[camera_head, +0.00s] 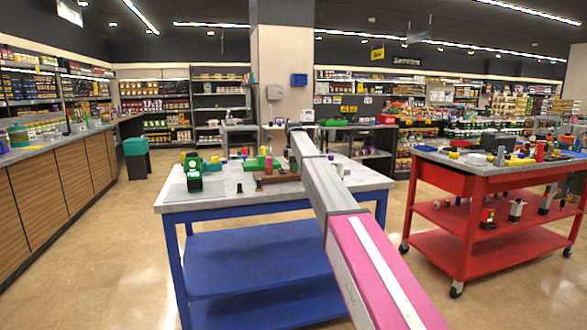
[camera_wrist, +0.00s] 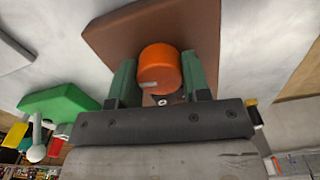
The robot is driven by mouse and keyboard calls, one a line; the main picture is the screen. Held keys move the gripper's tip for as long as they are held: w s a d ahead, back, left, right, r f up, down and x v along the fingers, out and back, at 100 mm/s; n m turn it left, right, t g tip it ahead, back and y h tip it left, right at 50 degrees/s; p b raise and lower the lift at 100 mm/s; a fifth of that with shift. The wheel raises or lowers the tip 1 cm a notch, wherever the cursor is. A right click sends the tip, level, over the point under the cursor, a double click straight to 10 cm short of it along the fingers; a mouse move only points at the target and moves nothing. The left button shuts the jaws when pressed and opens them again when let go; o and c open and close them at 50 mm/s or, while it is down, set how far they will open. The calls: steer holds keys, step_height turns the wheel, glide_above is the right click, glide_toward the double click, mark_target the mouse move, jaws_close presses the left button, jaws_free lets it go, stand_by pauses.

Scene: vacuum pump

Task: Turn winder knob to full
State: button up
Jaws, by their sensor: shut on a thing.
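An orange round knob (camera_wrist: 160,62), which I take to be the winder knob, stands on a brown block (camera_wrist: 115,35) in the wrist view. My gripper (camera_wrist: 158,72) has one green finger on each side of the knob and is shut on it. A small dark mark shows at the knob's lower edge. I cannot read the knob's setting. In the head view, the brown block (camera_head: 276,178) lies on the grey tabletop of the blue table. My arm hides part of that area, and my gripper cannot be made out there.
The blue table (camera_head: 230,206) also holds a green device (camera_head: 193,172) at the left and several small parts. In the wrist view, a green block (camera_wrist: 62,103) lies left of my gripper. A red cart (camera_head: 480,178) with tools stands at the right. Floor is clear at the left.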

steer(key=m, duration=1.1)
steer(key=shift+m, duration=0.4)
steer(key=m, duration=1.1)
steer(key=shift+m, duration=0.3)
steer(key=m, duration=2.2)
steer(key=shift+m, duration=0.4)
